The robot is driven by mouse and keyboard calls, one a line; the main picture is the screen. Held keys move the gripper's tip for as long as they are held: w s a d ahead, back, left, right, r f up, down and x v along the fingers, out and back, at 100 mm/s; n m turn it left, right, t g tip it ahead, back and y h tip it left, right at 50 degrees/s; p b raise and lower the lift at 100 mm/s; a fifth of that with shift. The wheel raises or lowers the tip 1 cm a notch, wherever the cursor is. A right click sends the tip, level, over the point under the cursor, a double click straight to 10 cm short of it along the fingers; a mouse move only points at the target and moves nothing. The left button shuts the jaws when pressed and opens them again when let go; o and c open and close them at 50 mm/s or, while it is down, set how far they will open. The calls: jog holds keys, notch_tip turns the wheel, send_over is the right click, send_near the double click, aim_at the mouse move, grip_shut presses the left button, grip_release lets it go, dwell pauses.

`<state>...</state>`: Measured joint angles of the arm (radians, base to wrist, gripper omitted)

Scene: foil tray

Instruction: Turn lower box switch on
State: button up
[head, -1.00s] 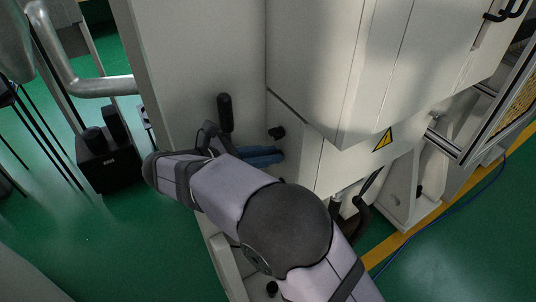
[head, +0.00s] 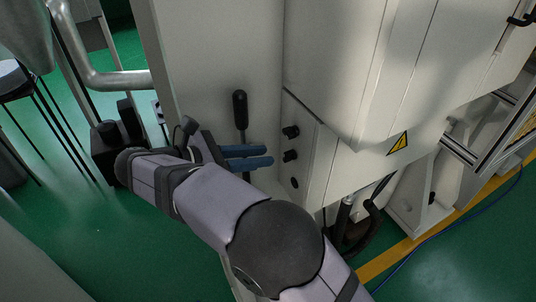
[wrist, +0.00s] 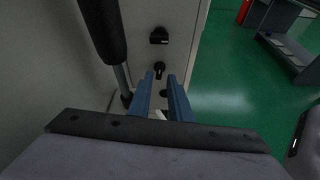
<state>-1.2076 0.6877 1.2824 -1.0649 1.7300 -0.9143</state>
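The pale box (head: 308,150) carries an upper black switch (head: 290,132), a lower black switch (head: 290,156) and a dark round fitting (head: 294,183) below. In the wrist view the upper switch (wrist: 159,36) has its handle lying crosswise; the lower switch (wrist: 159,69) has its handle pointing roughly up and down. My gripper (head: 270,156) has blue fingers, open and empty, a little left of the lower switch in the head view. In the wrist view the lower switch shows just past and between the fingertips (wrist: 160,76). I see no contact.
A black-handled lever (head: 240,110) stands left of the box, close to my fingers; it also shows in the wrist view (wrist: 103,30). A large pale machine housing (head: 335,60) overhangs the box. Open green floor (wrist: 225,90) lies right of the box in the wrist view.

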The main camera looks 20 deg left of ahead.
aim_at(284, 156)
jog(key=shift+s+a, duration=0.15)
jog(key=shift+s, duration=0.05)
jog(key=shift+r+p, duration=0.1)
jog(key=shift+p, duration=0.85)
jog(key=shift+f+p+x, duration=0.25)
jog(key=shift+p+x, duration=0.15)
jog(key=shift+x, duration=1.55)
jog(key=shift+f+p+x, duration=0.25)
jog(key=shift+p+x, duration=0.1)
jog(key=shift+x, duration=1.6)
jog(key=shift+s+a, duration=0.1)
jog(key=shift+a, duration=0.1)
grip_shut()
